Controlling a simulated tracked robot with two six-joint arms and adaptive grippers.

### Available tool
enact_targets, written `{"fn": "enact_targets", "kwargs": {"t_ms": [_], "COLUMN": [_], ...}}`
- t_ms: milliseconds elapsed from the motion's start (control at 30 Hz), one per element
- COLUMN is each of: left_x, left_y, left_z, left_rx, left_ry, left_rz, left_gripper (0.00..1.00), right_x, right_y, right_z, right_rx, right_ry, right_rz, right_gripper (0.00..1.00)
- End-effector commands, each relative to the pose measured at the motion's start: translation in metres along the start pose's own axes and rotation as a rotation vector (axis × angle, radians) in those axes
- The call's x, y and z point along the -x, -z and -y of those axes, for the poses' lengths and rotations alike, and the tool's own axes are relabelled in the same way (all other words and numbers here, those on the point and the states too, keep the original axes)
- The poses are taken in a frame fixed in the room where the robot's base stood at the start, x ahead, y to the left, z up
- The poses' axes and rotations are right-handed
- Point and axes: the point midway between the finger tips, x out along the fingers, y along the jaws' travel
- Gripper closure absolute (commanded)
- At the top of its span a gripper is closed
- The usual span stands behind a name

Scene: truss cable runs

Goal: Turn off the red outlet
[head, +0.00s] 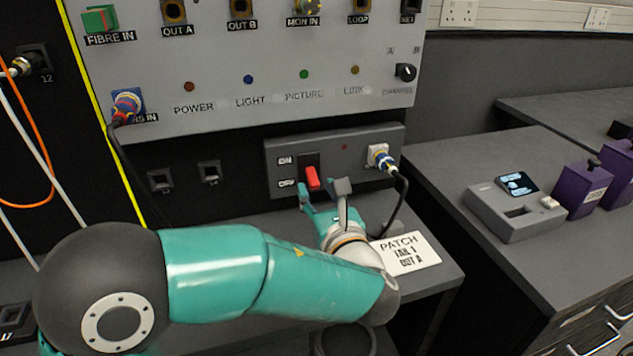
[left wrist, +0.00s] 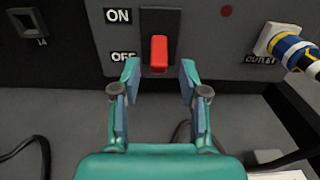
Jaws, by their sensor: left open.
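A red switch (head: 312,177) sits in a black housing on a grey outlet box (head: 285,150), beside ON and OFF labels. In the left wrist view the red switch (left wrist: 159,54) shows in the housing's lower half, nearer OFF; I cannot tell its exact setting. A small dark red lamp (head: 345,147) is to its right. A blue-and-yellow plug (left wrist: 292,47) sits in the socket marked OUTLET. My left gripper (head: 323,193) is open and empty just in front of the switch, its fingers (left wrist: 159,78) either side of and slightly below it. My right gripper is out of view.
A grey connector panel (head: 230,65) hangs above the outlet box. The plug's black cable (head: 402,195) drops close to my gripper's right. A white PATCH card (head: 405,253) lies on the shelf. A grey device (head: 513,210) and purple boxes (head: 583,190) stand on the right bench.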

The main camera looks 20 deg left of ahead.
Motion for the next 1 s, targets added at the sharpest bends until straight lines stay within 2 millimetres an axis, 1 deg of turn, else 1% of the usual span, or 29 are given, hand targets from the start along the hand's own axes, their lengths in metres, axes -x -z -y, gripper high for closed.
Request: {"fn": "enact_targets", "kwargs": {"t_ms": [133, 467, 700, 733, 867, 933, 1000], "left_x": [-0.007, -0.009, -0.009, -0.009, -0.009, -0.009, -0.009], "left_y": [0.0, 0.0, 0.0, 0.0, 0.0, 0.003, 0.006], "left_z": [-0.004, -0.006, -0.006, -0.006, -0.006, -0.006, -0.006], "left_rx": [0.0, 0.0, 0.0, 0.0, 0.0, 0.0, -0.001], "left_ry": [-0.002, -0.003, -0.003, -0.003, -0.002, -0.003, -0.003], "left_rz": [-0.001, 0.0, 0.0, 0.0, 0.0, 0.007, 0.026], "left_gripper": [0.56, 0.56, 0.96, 1.0, 1.0, 1.0, 1.0], "right_x": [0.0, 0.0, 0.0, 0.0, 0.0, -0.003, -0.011], "right_y": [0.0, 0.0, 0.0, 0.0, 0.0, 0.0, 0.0], "right_z": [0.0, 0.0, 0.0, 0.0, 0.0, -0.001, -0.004], "right_rx": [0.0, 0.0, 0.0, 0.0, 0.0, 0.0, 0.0], "right_ry": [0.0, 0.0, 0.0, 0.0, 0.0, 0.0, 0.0], "right_rz": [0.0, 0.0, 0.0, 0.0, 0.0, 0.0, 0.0], "right_gripper": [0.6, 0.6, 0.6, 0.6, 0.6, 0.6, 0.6]}}
